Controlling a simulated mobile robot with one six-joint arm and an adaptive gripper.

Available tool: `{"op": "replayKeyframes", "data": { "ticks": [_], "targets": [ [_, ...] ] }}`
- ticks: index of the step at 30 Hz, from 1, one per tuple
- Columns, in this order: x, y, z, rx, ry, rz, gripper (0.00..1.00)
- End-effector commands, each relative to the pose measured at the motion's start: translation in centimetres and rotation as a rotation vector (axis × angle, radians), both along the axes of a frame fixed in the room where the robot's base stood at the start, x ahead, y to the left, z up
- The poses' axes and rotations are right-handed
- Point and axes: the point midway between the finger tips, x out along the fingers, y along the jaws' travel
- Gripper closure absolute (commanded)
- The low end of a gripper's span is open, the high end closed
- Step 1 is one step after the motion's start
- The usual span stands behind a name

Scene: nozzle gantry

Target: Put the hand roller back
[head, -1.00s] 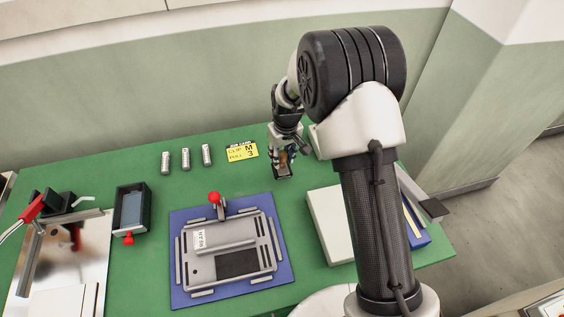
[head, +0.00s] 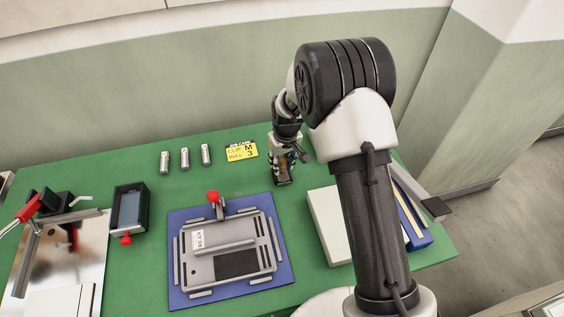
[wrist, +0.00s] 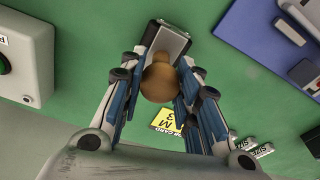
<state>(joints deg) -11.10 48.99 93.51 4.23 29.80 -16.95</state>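The hand roller has a brown rounded handle (wrist: 160,82) and a dark-edged grey head (wrist: 168,45), seen in the wrist view. My gripper (wrist: 158,78) has its blue-lined fingers on both sides of the handle and appears closed on it. In the head view my gripper (head: 282,168) is over the green table at the back, right of the yellow job card. The roller head (head: 283,181) shows below the fingers. I cannot tell whether it touches the table.
A grey frame (head: 225,245) with a red-knobbed lever lies on a blue mat (head: 180,292). Three small metal cylinders (head: 185,158) stand left of the job card (head: 241,151). A pale box (head: 322,215) and a blue tray (head: 418,240) are on the right. Green table shows between gripper and mat.

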Motion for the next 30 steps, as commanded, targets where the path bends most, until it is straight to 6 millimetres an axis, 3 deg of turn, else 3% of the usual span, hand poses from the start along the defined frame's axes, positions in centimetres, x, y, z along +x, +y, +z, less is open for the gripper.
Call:
{"op": "replayKeyframes", "data": {
  "ticks": [1, 9, 20, 25, 30],
  "targets": [
    [-0.6, -0.1, -0.8, -0.003, 0.017, 0.0, 0.67],
    [-0.4, -0.1, -0.5, -0.002, 0.012, 0.0, 0.51],
    [-0.3, -0.1, 0.0, -0.002, 0.01, 0.0, 0.51],
    [-0.4, -0.1, 2.4, -0.002, 0.006, 0.0, 0.51],
    [-0.8, -0.4, 6.3, -0.001, 0.005, 0.0, 0.51]
  ]
}}
